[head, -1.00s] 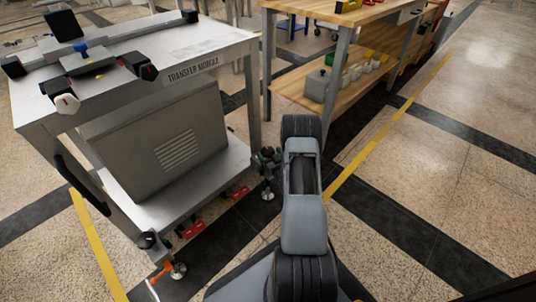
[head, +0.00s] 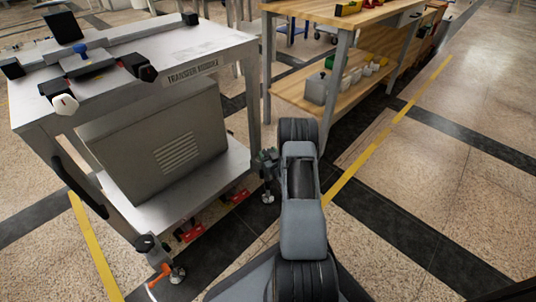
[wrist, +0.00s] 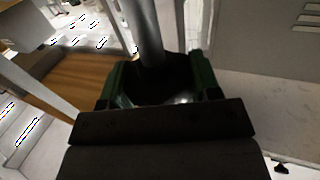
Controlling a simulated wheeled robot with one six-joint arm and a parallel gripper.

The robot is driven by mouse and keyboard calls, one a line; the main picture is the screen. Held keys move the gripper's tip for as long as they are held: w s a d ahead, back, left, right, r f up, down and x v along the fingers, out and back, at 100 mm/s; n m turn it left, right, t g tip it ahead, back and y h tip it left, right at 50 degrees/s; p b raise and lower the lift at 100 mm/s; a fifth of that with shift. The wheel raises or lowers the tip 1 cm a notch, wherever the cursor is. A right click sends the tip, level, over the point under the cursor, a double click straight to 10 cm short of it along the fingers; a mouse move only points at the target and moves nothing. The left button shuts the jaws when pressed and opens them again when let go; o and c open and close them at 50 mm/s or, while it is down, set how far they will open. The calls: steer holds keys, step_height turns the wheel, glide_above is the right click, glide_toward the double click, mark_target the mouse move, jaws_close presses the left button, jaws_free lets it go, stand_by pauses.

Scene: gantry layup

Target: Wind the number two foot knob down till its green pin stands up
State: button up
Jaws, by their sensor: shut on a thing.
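The transfer module cart (head: 215,60) stands at the left in the head view. My gripper (head: 265,160) is low at its near right leg, and it also shows in the wrist view (wrist: 160,85). The green-edged fingers are shut on a dark foot knob (wrist: 168,72), with a metal post rising from it. The foot's round pad (head: 267,197) rests on the floor below my gripper. I cannot read a number on this knob. No green pin can be made out; the fingers and knob hide much of the spot.
Red parts (head: 188,232) sit under the lower shelf. A wooden workbench (head: 310,95) stands behind my gripper. Open floor lies to the right.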

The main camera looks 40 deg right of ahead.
steer(key=shift+c, duration=1.1)
steer(key=shift+a+h, duration=0.1)
steer(key=shift+h, duration=0.2)
steer(key=m+g+h, duration=0.1)
steer(key=m+h, duration=0.1)
steer(key=h, duration=0.1)
steer(key=m+g+h, duration=0.2)
steer(key=m+h, duration=0.1)
steer(key=shift+h, duration=0.3)
steer(key=m+g+h, duration=0.5)
steer(key=g, duration=0.1)
steer(key=shift+w, duration=0.1)
steer(key=m+g+h, duration=0.1)
steer(key=m+g, duration=0.2)
steer(key=g, duration=0.1)
steer(key=m+g+h, duration=0.1)
steer(key=m+g, duration=0.1)
steer(key=g, duration=0.2)
steer(key=shift+m+g, duration=0.3)
steer(key=shift+m, duration=0.1)
steer(key=shift+m+g+y, duration=0.35)
steer(key=shift+m+g, duration=0.95)
steer(key=shift+g, duration=0.65)
steer(key=shift+m+g+y, duration=0.35)
steer(key=shift+m+g, duration=0.95)
steer(key=shift+g, duration=0.65)
steer(key=o, duration=0.9)
